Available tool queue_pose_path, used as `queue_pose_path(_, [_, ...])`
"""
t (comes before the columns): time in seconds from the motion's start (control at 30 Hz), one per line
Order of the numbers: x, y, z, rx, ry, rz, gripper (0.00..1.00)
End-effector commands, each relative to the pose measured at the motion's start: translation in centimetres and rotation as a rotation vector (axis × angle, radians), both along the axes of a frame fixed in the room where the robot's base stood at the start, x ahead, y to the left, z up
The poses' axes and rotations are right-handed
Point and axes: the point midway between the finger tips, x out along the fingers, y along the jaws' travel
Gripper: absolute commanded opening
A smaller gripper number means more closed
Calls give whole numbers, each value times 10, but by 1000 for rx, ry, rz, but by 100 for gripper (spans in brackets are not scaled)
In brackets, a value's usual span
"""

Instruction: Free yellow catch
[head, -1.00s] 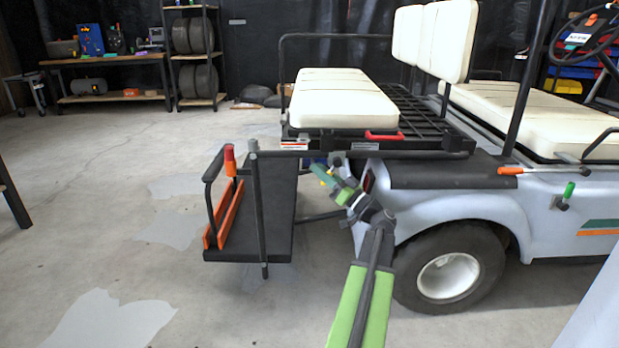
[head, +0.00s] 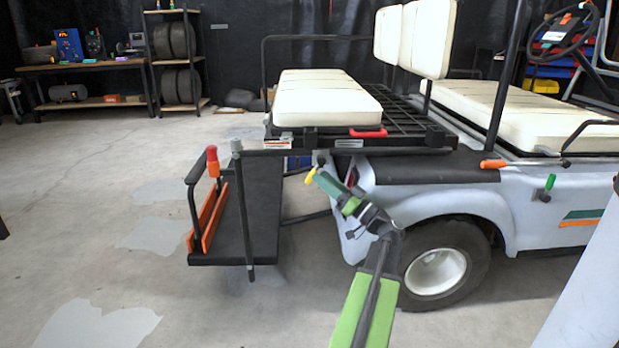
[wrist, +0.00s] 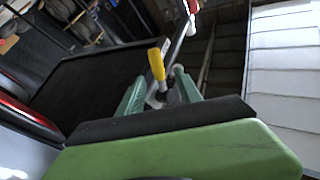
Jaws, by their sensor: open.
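The yellow catch (head: 311,175) is a small yellow handle at the rear of the cart, below the rear seat deck. In the wrist view the yellow catch (wrist: 157,62) stands upright on a dark mount, seen between and just beyond my fingertips. My gripper (head: 321,181) has green fingers and reaches up to the catch from the lower right. In the wrist view my gripper (wrist: 161,88) is open, with a finger on each side of the catch's base. I cannot tell whether either finger touches it.
A black rear footboard (head: 245,215) with an orange rail (head: 208,218) and a red-topped lever (head: 213,160) lies left of my gripper. A grey post (head: 245,210) stands between them. The rear wheel (head: 437,271) is close right of my arm. Open floor lies left.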

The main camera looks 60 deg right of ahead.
Motion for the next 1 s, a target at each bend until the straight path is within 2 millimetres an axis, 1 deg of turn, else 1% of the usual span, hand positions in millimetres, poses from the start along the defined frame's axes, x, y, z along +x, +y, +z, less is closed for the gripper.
queue_pose_path(0.03, [-16,2,2,0,0,-5,41])
queue_pose_path(0.1, [-35,4,2,1,0,-4,41])
queue_pose_path(0.2, [-60,7,2,0,0,-3,41])
queue_pose_path(0.3, [-80,9,2,0,0,-1,41])
queue_pose_path(0.43, [-95,11,2,0,0,0,41])
queue_pose_path(0.57, [-100,12,2,0,0,2,41])
queue_pose_path(0.8, [-99,12,2,1,1,3,41])
queue_pose_path(0.87, [-90,15,2,9,14,18,41])
queue_pose_path(0.93, [-62,26,0,34,55,71,41])
queue_pose_path(0.97, [-43,34,-1,52,85,105,41])
queue_pose_path(1.0, [-13,48,-5,80,137,162,41])
